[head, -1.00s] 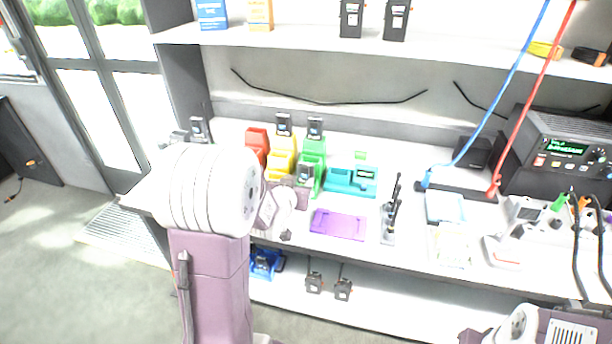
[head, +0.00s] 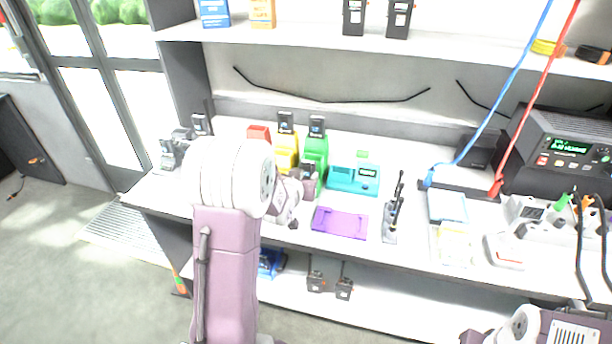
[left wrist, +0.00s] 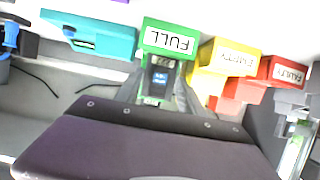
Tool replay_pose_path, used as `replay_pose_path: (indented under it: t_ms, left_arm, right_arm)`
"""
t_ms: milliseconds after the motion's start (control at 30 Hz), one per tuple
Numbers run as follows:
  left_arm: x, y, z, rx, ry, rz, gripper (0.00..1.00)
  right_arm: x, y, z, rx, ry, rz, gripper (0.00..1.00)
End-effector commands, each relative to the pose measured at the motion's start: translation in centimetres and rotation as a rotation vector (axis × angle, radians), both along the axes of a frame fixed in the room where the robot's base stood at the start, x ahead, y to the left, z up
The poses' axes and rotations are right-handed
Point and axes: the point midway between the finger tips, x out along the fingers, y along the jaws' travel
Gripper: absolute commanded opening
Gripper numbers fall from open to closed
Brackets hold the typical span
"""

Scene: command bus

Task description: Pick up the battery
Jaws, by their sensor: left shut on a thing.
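My left gripper (head: 309,178) is in front of the green FULL holder (head: 316,152) on the workbench. It is shut on a dark battery (left wrist: 160,82), seen between the fingers in the left wrist view. The green holder's FULL label (left wrist: 167,42) shows upside down just beyond it. Another dark battery (head: 316,125) stands in the top of the green holder, and one (head: 286,121) stands in the yellow EMPTY holder (head: 286,150). The red FAULTY holder (head: 258,134) is partly hidden by my arm. Part of my right arm shows at lower right; its fingertips are not seen.
A teal device (head: 353,180) stands right of the green holder, with a purple tray (head: 340,222) in front. A black power unit (head: 560,150) with cables fills the right. More items lie on the lower shelf.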

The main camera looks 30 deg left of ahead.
Motion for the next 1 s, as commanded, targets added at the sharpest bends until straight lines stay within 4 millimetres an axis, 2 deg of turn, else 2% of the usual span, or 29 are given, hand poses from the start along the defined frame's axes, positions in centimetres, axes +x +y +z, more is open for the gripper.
replay_pose_path:
  t_ms: [133,300,367,500,700,800,1000]
  left_arm:
    - [0.0,0.0,1.5,0.002,-0.003,0.000,0.01]
    - [0.0,-0.2,4.8,0.001,-0.006,0.000,0.01]
    - [-0.8,-1.5,5.3,0.001,-0.005,-0.004,0.01]
    - [-2.7,-4.4,7.4,-0.001,-0.005,-0.006,0.01]
    - [-5.2,-8.2,10.2,-0.001,-0.003,-0.007,0.01]
    - [-5.8,-9.2,10.9,0.000,-0.002,-0.005,0.01]
    - [-6.4,-9.8,11.0,0.000,-0.001,0.000,0.01]
  right_arm:
    - [0.0,0.0,0.6,0.000,0.000,0.000,0.34]
    - [0.0,0.0,1.6,0.000,0.000,0.000,0.34]
    - [0.0,0.0,1.5,0.000,0.000,0.000,0.34]
    - [0.0,0.0,1.9,0.000,0.000,0.000,0.34]
    - [0.0,0.0,3.4,0.000,0.000,0.000,0.34]
    - [0.0,0.0,4.1,0.000,0.000,0.000,0.34]
    - [0.0,0.0,4.3,0.000,0.000,0.000,0.34]
